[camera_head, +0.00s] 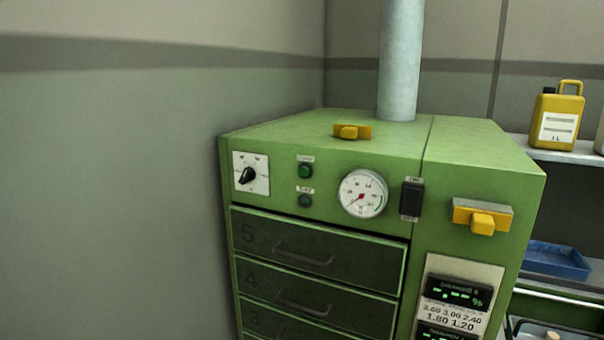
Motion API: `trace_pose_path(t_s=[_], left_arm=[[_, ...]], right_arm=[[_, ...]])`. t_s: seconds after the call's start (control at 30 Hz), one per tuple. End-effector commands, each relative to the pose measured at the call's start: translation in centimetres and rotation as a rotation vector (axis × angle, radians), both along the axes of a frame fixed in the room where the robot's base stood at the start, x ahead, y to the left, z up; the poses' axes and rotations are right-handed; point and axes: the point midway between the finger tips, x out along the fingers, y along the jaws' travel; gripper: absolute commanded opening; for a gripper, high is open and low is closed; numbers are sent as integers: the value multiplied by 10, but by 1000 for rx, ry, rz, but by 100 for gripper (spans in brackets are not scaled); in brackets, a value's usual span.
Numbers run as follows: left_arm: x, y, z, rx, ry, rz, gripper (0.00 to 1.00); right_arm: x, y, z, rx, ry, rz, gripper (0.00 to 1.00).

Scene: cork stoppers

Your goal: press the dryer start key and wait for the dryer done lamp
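The dryer appears to be the green cabinet (330,150) in the middle of the head view. Its front has a black knob on a white dial plate (251,174) and two small dark green round fittings, an upper one (305,171) and a lower one (305,201). Their labels are too small to read surely, so I cannot tell which is key or lamp. Neither looks brightly lit. A round white gauge (363,194) has its red needle pointing to the lower left. A black switch (411,200) sits right of it. Neither gripper is in view.
Numbered drawers (316,252) with handles are closed below the controls. A yellow block (482,219) projects from the right panel, above digital displays (460,292). A grey pipe (401,60) rises behind. A yellow canister (557,116) and a blue tray (556,260) are on shelves at right.

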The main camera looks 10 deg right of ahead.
Motion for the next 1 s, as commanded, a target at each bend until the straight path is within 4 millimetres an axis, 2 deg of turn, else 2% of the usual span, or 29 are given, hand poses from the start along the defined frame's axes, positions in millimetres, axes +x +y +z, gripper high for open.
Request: trace_pose_path(t_s=[0.07, 1.0], left_arm=[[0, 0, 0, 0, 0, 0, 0], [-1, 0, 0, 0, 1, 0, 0]], right_arm=[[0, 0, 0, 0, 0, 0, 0], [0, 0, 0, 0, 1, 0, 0]])
